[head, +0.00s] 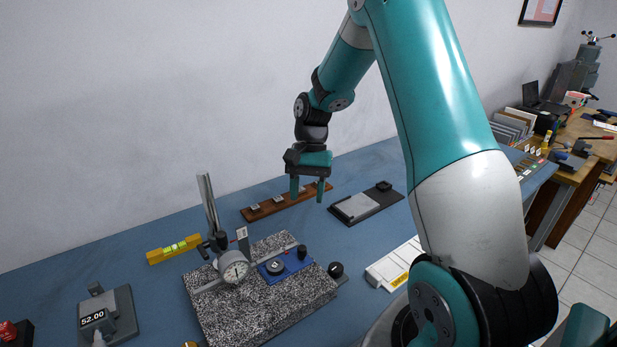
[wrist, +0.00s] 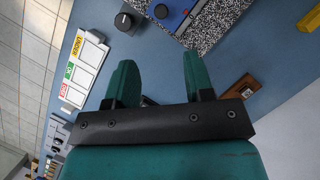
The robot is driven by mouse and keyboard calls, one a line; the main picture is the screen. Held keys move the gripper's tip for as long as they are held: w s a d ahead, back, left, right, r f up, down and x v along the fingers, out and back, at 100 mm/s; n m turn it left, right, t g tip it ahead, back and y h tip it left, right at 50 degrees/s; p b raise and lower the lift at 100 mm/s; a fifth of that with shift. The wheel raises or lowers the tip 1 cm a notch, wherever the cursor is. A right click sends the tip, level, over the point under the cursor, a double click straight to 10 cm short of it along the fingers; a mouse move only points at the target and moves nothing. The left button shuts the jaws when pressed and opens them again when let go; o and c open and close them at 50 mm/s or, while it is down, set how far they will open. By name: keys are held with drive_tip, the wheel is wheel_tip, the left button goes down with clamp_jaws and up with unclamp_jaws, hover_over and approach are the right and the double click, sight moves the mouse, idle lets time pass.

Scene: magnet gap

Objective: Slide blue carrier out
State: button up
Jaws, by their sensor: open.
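The blue carrier (head: 285,265) lies on the speckled granite plate (head: 265,315), beside the dial gauge (head: 234,266) on its upright stand. It has a black knob at its right end and a small dark round piece on its top. The carrier's knob end also shows at the top of the wrist view (wrist: 178,16). My gripper (head: 307,192) is open and empty, fingers pointing down, above and behind the carrier and well apart from it. In the wrist view my gripper (wrist: 157,80) shows both fingers spread with nothing between them.
A black knob (head: 336,269) stands at the plate's right edge. A white labelled tray (head: 392,265) lies to the right. A wooden strip (head: 285,203) and a grey plate on a dark base (head: 365,205) lie behind. A yellow level (head: 174,249) and a display reading 52.00 (head: 93,318) are left.

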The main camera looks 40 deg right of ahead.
drive_tip(key=v, duration=0.4)
drive_tip(key=shift+r, duration=0.1)
idle(0.4)
drive_tip(key=s+a+r+n+t, duration=0.1)
drive_tip(key=s+a+r+n, duration=0.25)
drive_tip(key=a, duration=0.35)
drive_tip(key=s+a+r+n, duration=0.2)
drive_tip(key=s+a+n, duration=0.3)
drive_tip(key=a, duration=0.3)
drive_tip(key=s+a+r+n+t, duration=0.1)
drive_tip(key=s+a+r+n, duration=0.25)
drive_tip(key=a, duration=0.35)
drive_tip(key=s+a+n, duration=0.4)
drive_tip(key=s+n, duration=0.1)
drive_tip(key=s, duration=0.4)
drive_tip(key=shift+s+a+n+t+y, duration=0.2)
drive_tip(key=shift+s+n+t+y, duration=0.1)
drive_tip(key=shift+t+y, duration=0.1)
